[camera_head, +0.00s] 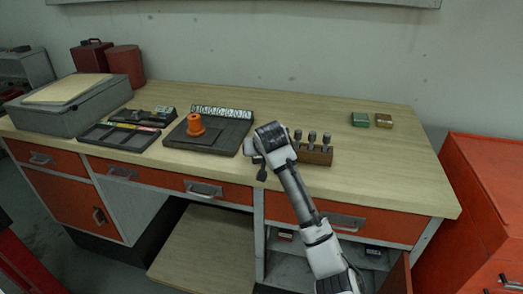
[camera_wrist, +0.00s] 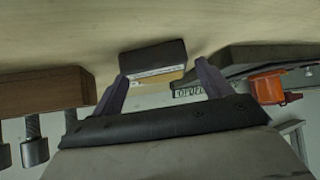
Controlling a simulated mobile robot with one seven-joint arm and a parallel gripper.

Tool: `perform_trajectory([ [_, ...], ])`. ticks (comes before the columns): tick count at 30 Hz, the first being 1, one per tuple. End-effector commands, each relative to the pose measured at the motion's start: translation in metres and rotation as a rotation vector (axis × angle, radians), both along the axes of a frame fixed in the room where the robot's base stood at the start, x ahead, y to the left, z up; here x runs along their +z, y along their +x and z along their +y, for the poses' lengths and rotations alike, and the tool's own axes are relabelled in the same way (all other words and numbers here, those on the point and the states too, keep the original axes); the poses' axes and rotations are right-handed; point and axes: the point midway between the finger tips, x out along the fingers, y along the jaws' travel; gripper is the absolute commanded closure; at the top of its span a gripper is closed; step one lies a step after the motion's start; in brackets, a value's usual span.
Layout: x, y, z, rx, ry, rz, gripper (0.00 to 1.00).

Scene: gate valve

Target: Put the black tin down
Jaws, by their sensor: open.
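The black tin (camera_wrist: 153,57) shows in the wrist view as a small dark box with a pale lettered band and a tan part along one side. It appears to rest on the wooden bench top. My gripper (camera_wrist: 162,85) is open, its two fingers spread on either side of the tin's near end, with gaps showing. In the head view my gripper (camera_head: 260,168) is low over the bench's front part, between the black board and the wooden tool block. The tin cannot be clearly made out there behind my arm.
The wooden block (camera_head: 316,155) with upright tools stands right of my gripper. The black board (camera_head: 220,138) with the orange valve part (camera_head: 195,125) lies to the left. A green tin (camera_head: 360,120) and a tan tin (camera_head: 384,121) sit at the back right. The bench's right front is clear.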

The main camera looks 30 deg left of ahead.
Motion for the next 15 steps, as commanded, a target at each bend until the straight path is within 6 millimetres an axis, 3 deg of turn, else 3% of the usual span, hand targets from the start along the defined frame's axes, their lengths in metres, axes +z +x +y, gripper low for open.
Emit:
perform_trajectory([
  [8,0.009,-0.006,-0.004,0.0,0.002,-0.001,0.22],
  [15,0.042,-0.036,-0.024,0.001,0.002,-0.005,0.22],
])
